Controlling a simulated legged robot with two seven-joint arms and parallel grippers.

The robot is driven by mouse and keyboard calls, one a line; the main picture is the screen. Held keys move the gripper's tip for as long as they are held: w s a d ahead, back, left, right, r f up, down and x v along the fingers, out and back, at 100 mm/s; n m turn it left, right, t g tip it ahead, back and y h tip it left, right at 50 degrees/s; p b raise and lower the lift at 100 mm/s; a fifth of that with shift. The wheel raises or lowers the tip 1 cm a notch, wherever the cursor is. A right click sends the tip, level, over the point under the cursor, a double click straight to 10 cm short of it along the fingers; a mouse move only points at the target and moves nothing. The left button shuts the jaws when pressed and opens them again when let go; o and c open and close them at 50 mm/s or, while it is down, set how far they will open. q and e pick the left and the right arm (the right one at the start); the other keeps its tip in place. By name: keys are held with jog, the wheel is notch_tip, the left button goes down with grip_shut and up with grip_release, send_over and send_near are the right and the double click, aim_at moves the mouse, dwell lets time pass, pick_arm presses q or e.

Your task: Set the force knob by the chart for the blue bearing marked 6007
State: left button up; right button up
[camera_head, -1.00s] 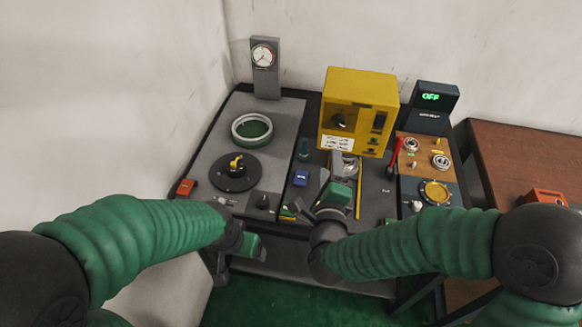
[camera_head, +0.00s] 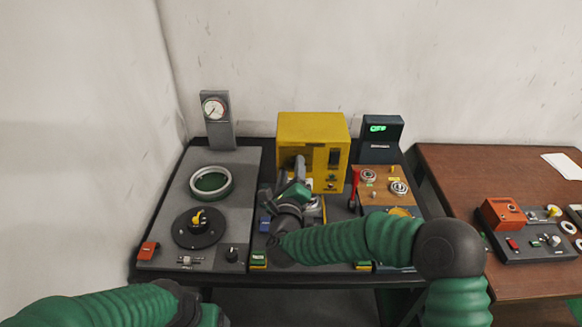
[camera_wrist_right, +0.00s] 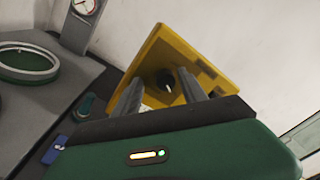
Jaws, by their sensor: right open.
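The yellow box (camera_head: 318,128) stands at the back middle of the grey bench. Its dark round knob (camera_wrist_right: 165,81) has a light pointer mark and shows between my right fingers in the right wrist view. My right gripper (camera_head: 291,168) is open in front of the box face, with nothing clearly held. I cannot tell whether the fingers touch the knob. A white label below the knob is mostly hidden by my right gripper. Ring bearings (camera_head: 399,187) lie on the wooden board; their markings are too small to read. My left gripper (camera_head: 210,315) is at the bottom edge, mostly cut off.
A dial gauge (camera_head: 215,108) and a green-centred ring (camera_head: 211,183) are on the left. A dark display (camera_head: 380,128) reads OFF. A red lever (camera_head: 354,188) stands right of the yellow box. A brown table (camera_head: 460,170) with an orange-topped device (camera_head: 502,213) is at the right.

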jog(key=shift+w+d, duration=0.45)
jog(key=shift+d, duration=0.4)
jog(key=shift+a, duration=0.5)
jog(key=c, duration=0.7)
grip_shut()
pick_arm(q)
jog(key=shift+d+r, duration=0.15)
jog(key=shift+d, duration=0.35)
pick_arm(e)
jog(key=shift+d, duration=0.15)
